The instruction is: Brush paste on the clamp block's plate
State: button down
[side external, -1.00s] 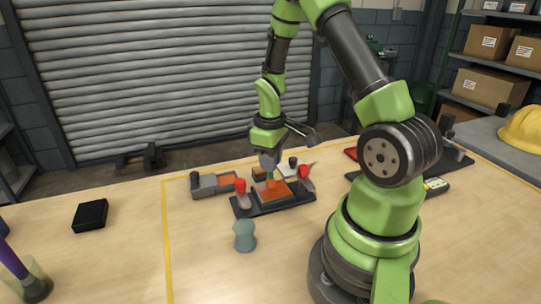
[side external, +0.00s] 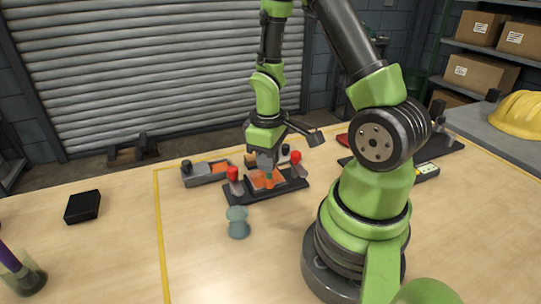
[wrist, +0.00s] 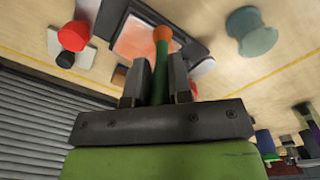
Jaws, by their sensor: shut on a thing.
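The clamp block is a dark base (side external: 240,196) with an orange plate (side external: 255,181) between two red-topped clamps (side external: 233,174) (side external: 296,157). In the wrist view the plate (wrist: 135,42) looks orange inside a paler border. My gripper (side external: 266,165) is low over the plate. In the wrist view my gripper (wrist: 158,85) is shut on the green handle of a brush (wrist: 161,65), whose orange tip points down to the plate's edge. I cannot tell whether the tip touches the plate.
A grey tray with an orange patch (side external: 207,173) stands left of the block. A teal spool-shaped piece (side external: 237,222) stands in front. A black box (side external: 82,207) and a cup with a purple stick (side external: 28,280) are at the left. The table between is clear.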

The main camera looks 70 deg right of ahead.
jog(key=shift+w+a, duration=0.15)
jog(key=shift+w+d, duration=2.35)
jog(key=shift+r, duration=0.15)
jog(key=shift+r, duration=2.9)
notch_tip(320, 180, up, 3)
